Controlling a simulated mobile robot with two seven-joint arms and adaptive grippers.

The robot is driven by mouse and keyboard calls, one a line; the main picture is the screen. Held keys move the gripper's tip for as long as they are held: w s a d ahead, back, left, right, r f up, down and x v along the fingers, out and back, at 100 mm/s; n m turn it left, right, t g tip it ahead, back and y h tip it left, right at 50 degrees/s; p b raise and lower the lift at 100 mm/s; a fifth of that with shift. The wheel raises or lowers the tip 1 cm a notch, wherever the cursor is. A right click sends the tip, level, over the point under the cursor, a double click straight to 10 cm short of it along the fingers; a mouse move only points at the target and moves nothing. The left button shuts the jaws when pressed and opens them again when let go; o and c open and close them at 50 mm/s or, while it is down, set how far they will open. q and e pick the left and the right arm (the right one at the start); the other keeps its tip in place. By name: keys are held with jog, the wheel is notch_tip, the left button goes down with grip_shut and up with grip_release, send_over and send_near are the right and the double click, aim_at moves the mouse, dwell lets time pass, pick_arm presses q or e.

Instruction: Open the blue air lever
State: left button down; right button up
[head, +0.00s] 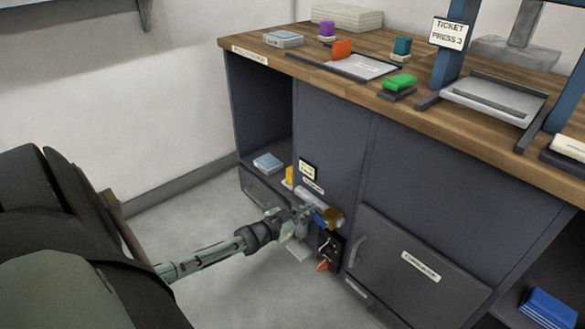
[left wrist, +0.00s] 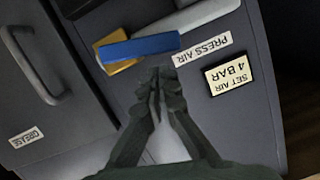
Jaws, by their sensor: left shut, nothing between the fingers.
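The blue air lever (left wrist: 138,47) lies across a brass-coloured valve (left wrist: 115,65) on the cabinet front, in line with a pale pipe (left wrist: 195,18). In the head view the lever (head: 319,221) is partly hidden by my gripper, beside the brass valve (head: 335,215). My left gripper (left wrist: 160,74) is shut and empty. Its fingertips are just below the lever in the wrist view, close to its right part. I cannot tell whether they touch it. The left gripper also shows in the head view (head: 309,212), reaching in from the left. My right gripper is not in view.
A "PRESS AIR" label (left wrist: 203,50) and a "SET AIR 4 BAR" sign (left wrist: 229,75) are near the lever. A black box with an orange handle (head: 322,266) sits below it. A cabinet door handle (head: 355,252) stands out to the right. The floor at left is clear.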

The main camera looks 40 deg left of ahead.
pick_arm(q)
jog(key=r+p+v, duration=0.2)
jog(key=p+v, duration=0.1)
jog(key=v, duration=0.7)
jog(key=shift+d+r, duration=0.35)
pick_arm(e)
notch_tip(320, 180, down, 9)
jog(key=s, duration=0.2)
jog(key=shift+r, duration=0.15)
pick_arm(q)
jog(key=s+d+f+n+g+y, duration=0.1)
jog(key=s+d+f+g, duration=0.5)
jog(key=s+d+f, duration=0.35)
jog(key=s+d+f+g, duration=0.4)
jog(key=s+d+g, duration=0.2)
jog(key=s+d, duration=0.2)
jog(key=shift+s+d+f, duration=0.25)
jog(key=shift+s+f, duration=0.15)
jog(key=shift+s, duration=0.6)
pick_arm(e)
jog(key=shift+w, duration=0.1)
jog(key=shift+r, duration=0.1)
